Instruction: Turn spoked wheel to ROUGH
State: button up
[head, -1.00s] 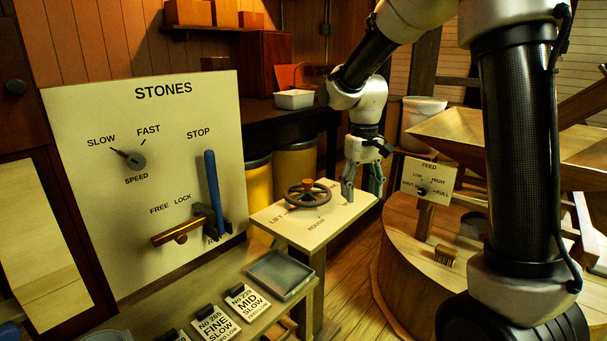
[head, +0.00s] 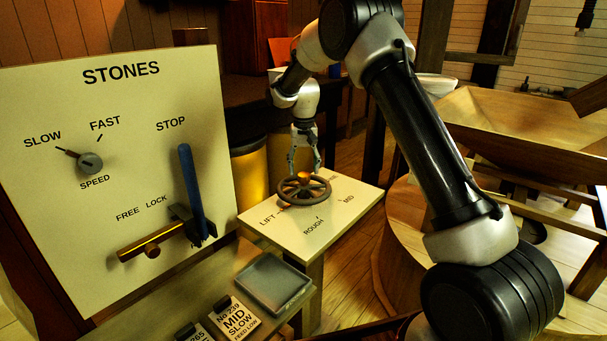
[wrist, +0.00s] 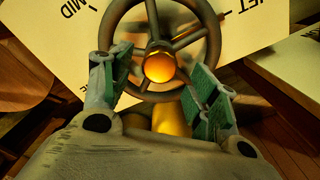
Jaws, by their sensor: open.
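The spoked wheel (head: 303,190) lies flat above a cream panel top, with an orange-gold knob on its rim side nearest my gripper. In the wrist view the wheel (wrist: 187,44) fills the upper middle. The knob (wrist: 158,67) shows between my fingers. My gripper (head: 304,170) hangs over the far side of the wheel, fingers pointing down. In the wrist view my gripper (wrist: 162,88) is open, its green-padded fingers on either side of the knob; I cannot tell whether they touch it. The panel reads LIFT, ROUGH (head: 314,227) and MID; another label is partly hidden.
The upright STONES board (head: 120,130) stands at left with a speed dial (head: 90,162), a blue lever (head: 191,190) and a brass-ended handle (head: 152,249). A grey tray (head: 273,283) and cards lie in front. A wooden hopper (head: 530,130) stands at right.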

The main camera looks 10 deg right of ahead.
aim_at(304, 174)
jog(key=shift+f, duration=1.6)
grip_shut()
jog(key=shift+n, duration=0.4)
jog(key=n, duration=1.1)
